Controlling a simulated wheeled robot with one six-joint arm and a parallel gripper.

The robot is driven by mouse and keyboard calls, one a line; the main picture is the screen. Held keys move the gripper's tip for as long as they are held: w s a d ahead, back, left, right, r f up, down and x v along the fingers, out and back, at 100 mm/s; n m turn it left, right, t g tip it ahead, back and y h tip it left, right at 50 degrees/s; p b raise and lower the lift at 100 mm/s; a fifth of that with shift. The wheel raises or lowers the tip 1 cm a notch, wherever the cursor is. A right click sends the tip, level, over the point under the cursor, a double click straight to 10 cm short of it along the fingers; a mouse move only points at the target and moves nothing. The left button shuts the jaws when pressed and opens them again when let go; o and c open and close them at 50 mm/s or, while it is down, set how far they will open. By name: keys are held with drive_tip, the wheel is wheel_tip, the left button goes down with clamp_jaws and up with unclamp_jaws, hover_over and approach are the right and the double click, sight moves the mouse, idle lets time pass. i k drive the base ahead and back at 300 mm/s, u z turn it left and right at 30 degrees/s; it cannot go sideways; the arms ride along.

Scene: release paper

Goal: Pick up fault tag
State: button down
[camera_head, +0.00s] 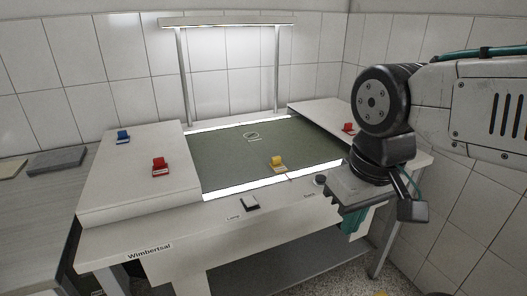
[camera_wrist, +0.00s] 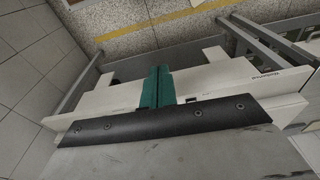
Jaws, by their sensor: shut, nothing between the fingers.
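No tag is readable as the fault tag. A small yellow piece (camera_head: 278,162) with a pale base sits near the front of the green mat (camera_head: 225,155). Red pieces sit on the left panel (camera_head: 159,168) and at the right side (camera_head: 348,128); a blue piece (camera_head: 123,137) is at the left panel's back. My gripper (camera_head: 352,226) has teal fingers, points down at the table's front right, and is away from all these pieces. In the wrist view the teal fingers (camera_wrist: 157,76) are together with nothing between them.
The white table (camera_head: 190,240) has a dark switch (camera_head: 250,203) marked "Lamp" and a dark round knob (camera_head: 320,180) on its front strip. A lamp frame (camera_head: 228,21) stands at the back. A grey side bench (camera_head: 35,205) is at the left. Tiled walls close in behind and right.

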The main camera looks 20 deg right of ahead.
sight(276, 165)
drive_tip(key=u, duration=0.45)
drive_tip(key=k, duration=1.1)
drive_tip(key=u, duration=1.2)
drive_tip(key=i, duration=1.4)
drive_tip(key=z, duration=0.55)
drive_tip(key=i, duration=0.55)
drive_tip(key=z, duration=1.15)
drive_tip(key=i, duration=0.55)
drive_tip(key=z, duration=0.55)
